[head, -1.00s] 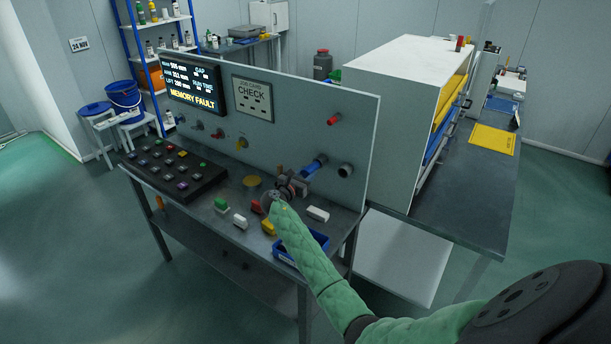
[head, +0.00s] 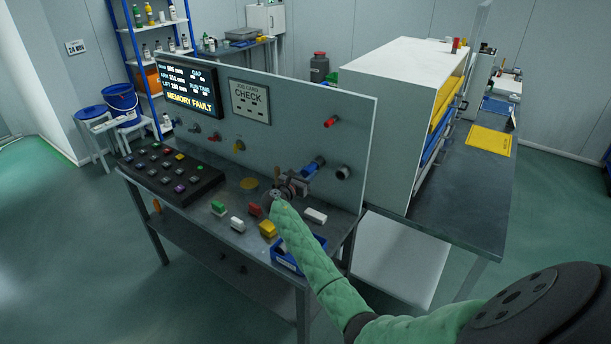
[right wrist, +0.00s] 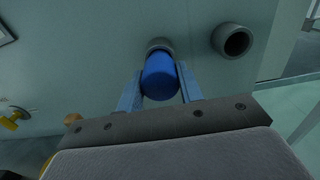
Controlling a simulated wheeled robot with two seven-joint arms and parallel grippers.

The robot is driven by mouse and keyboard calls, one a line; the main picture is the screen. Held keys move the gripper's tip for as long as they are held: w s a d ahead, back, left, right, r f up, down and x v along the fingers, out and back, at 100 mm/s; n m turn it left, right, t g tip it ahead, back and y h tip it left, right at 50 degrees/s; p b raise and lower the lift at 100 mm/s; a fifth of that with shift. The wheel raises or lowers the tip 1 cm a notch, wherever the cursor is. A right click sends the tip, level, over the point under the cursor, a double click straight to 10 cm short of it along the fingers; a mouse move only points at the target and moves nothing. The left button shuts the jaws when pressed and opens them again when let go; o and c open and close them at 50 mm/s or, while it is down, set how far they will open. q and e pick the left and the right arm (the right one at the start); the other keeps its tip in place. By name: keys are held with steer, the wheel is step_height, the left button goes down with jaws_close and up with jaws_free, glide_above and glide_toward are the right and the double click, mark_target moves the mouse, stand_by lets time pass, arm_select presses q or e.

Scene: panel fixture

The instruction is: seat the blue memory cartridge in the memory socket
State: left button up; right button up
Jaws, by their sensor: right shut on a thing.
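The blue memory cartridge (head: 313,164) is between the fingers of my right gripper (head: 299,183), close to the panel. In the right wrist view the cartridge (right wrist: 160,78) shows end-on between the two fingers (right wrist: 160,70). A grey round socket (right wrist: 160,44) is directly behind its far end; whether the cartridge is inside the socket or just in front of it I cannot tell. A second grey socket (right wrist: 232,40) to the right is empty, and it also shows in the head view (head: 343,172). My left gripper is not in view.
The upright panel (head: 300,115) carries a red knob (head: 331,122) and a screen (head: 188,88) reading MEMORY FAULT. Below are a button box (head: 168,175), several coloured blocks and a blue bin (head: 287,262). A white cabinet (head: 385,120) stands to the right.

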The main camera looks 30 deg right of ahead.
steer(key=shift+x, duration=1.2)
steer(key=o, duration=1.2)
steer(key=shift+c, duration=0.2)
